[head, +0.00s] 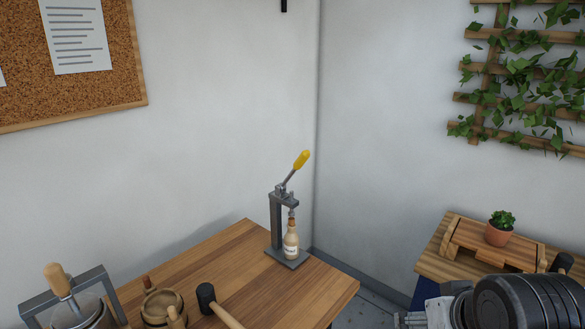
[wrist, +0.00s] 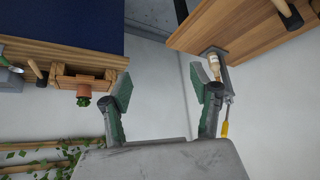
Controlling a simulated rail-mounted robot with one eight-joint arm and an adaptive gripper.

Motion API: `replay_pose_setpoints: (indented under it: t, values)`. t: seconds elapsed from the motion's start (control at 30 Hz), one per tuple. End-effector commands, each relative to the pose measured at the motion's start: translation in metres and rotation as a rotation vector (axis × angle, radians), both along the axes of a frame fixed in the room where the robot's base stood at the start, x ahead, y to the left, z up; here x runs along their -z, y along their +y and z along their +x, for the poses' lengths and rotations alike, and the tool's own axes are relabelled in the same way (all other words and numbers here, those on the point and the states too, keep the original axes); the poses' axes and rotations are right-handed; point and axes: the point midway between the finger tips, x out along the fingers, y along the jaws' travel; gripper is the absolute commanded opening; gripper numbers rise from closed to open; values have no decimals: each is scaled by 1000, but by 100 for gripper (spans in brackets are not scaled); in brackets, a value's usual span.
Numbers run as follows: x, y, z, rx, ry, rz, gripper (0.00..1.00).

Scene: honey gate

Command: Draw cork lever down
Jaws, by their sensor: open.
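The cork lever (head: 296,168) has a yellow handle and slants up to the right from the top of the grey corking press (head: 275,220). A cream bottle (head: 290,241) stands upright on the press base, under the plunger. In the wrist view, which looks upside down, the lever's yellow handle (wrist: 225,128) and the bottle (wrist: 214,66) show beyond the right finger. My gripper (wrist: 165,92) is open and empty, its two green-padded fingers wide apart. It is well away from the lever. In the head view my dark arm shows at the lower right, and the fingertips are out of view.
The wooden table (head: 335,285) also holds a mallet (head: 208,300), a wooden tub (head: 163,303) and a grey frame (head: 65,283) at the left. A potted plant (head: 499,227) stands on a wooden stand at the right. Walls close the corner behind the press.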

Motion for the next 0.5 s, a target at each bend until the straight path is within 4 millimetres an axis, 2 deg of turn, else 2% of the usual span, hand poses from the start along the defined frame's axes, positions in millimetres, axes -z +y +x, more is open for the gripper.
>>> replay_pose_setpoints:
  t: [0.13, 0.27, 0.37, 0.5]
  values:
    - [0, 0, 0, 0, 0, 0, 59]
    - [-4, 1, 3, -5, 3, -2, 43]
    - [-18, 3, 13, -24, 13, -12, 41]
    - [-55, 9, 43, -78, 44, -42, 41]
